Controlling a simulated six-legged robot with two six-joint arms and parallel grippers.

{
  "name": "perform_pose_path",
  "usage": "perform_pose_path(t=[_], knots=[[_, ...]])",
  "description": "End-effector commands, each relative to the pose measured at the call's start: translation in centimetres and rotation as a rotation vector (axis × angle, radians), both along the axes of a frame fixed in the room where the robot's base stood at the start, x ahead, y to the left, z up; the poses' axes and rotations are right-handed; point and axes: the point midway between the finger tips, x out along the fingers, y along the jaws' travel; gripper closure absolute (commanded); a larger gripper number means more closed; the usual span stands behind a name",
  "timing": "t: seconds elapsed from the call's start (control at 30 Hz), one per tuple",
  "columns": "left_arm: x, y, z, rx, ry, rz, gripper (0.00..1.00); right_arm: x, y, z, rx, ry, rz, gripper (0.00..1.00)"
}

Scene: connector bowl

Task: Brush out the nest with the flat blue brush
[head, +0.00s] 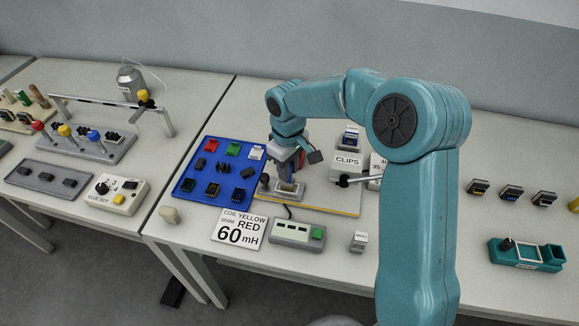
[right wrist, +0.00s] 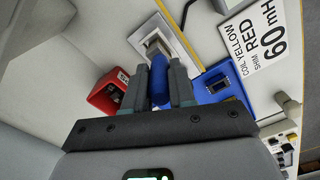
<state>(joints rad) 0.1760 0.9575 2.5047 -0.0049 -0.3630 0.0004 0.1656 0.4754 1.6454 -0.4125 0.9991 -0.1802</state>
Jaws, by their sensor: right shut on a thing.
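My right gripper (head: 287,170) is over the small fixture on the board at the middle of the table. In the right wrist view the right gripper (right wrist: 159,88) is shut on the blue brush (right wrist: 158,70), its two dark fingers on either side of it. The brush points at the nest (right wrist: 156,43), a pale block with a grey recess, which shows in the head view (head: 288,189) just below the gripper. Whether the brush tip touches the nest I cannot tell. The left gripper is not in view.
The blue tray (head: 187,198) with several connectors lies left of the nest. The card (head: 239,232) reads coil yellow, shim red, 60 mH. A grey box with a green button (head: 298,233) stands in front. The CLIPS bin (head: 347,163) stands right of the nest.

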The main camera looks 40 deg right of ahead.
Motion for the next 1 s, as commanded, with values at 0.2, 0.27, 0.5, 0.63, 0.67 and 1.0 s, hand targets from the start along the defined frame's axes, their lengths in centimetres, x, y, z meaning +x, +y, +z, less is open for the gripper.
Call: perform_pose_path(t=[0.2, 0.27, 0.5, 0.63, 0.67, 1.0], knots=[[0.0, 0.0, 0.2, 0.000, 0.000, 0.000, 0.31, 0.7, 0.6, 0.0, 0.000, 0.000, 0.002, 1.00], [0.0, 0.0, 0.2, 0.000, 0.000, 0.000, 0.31, 0.7, 0.7, -0.1, 0.000, 0.000, 0.001, 1.00], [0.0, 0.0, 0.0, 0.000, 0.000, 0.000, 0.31, 0.3, 0.2, 0.0, 0.000, -0.001, -0.001, 1.00], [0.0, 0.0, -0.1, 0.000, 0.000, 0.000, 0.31, -0.2, -0.2, -0.1, 0.000, 0.000, -0.001, 1.00], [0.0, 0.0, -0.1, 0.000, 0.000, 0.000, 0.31, -0.3, -0.2, -0.1, 0.000, 0.000, -0.001, 1.00], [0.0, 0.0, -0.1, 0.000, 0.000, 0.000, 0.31, -0.5, -0.4, 0.0, 0.000, -0.001, 0.000, 1.00]])
